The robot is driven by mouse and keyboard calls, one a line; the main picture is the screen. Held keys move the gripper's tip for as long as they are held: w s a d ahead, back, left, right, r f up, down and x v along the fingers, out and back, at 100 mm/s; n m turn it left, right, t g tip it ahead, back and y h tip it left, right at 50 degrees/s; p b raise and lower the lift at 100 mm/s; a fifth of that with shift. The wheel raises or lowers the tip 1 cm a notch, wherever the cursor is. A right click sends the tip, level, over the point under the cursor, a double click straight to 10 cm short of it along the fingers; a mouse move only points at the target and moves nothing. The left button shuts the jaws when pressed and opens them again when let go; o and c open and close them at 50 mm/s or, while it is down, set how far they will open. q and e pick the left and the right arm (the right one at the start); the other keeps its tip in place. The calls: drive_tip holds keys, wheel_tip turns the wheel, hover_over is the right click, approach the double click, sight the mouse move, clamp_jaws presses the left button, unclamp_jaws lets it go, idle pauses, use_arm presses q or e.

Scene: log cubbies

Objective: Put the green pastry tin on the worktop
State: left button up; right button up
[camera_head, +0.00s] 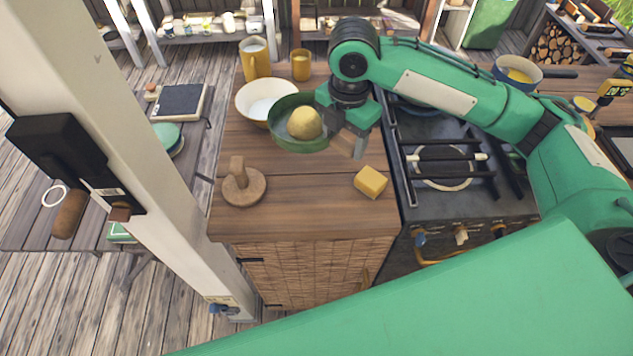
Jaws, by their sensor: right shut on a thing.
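The green pastry tin (287,146) is a round, shallow tin with a pale yellow dough ball (304,122) in it. My right gripper (343,138) is shut on the tin's right rim. The tin is over the wooden worktop (300,210), in front of the cream bowl and covering part of its edge in this view. I cannot tell whether the tin touches the worktop or hangs just above it. My left gripper is not in view.
On the worktop stand the cream bowl (265,97), two yellow mugs (255,58) at the back, a wooden press (243,183) at front left and a yellow block (370,182) at front right. A stove (455,195) adjoins on the right. The front middle is clear.

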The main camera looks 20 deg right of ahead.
wheel_tip(320, 180, down, 20)
drive_tip(key=p, duration=0.4)
drive_tip(key=shift+r, duration=0.25)
drive_tip(key=o, duration=1.3)
drive_tip(key=shift+o, duration=0.2)
drive_tip(key=shift+r, duration=0.55)
wheel_tip(320, 180, up, 11)
drive_tip(key=b, duration=0.3)
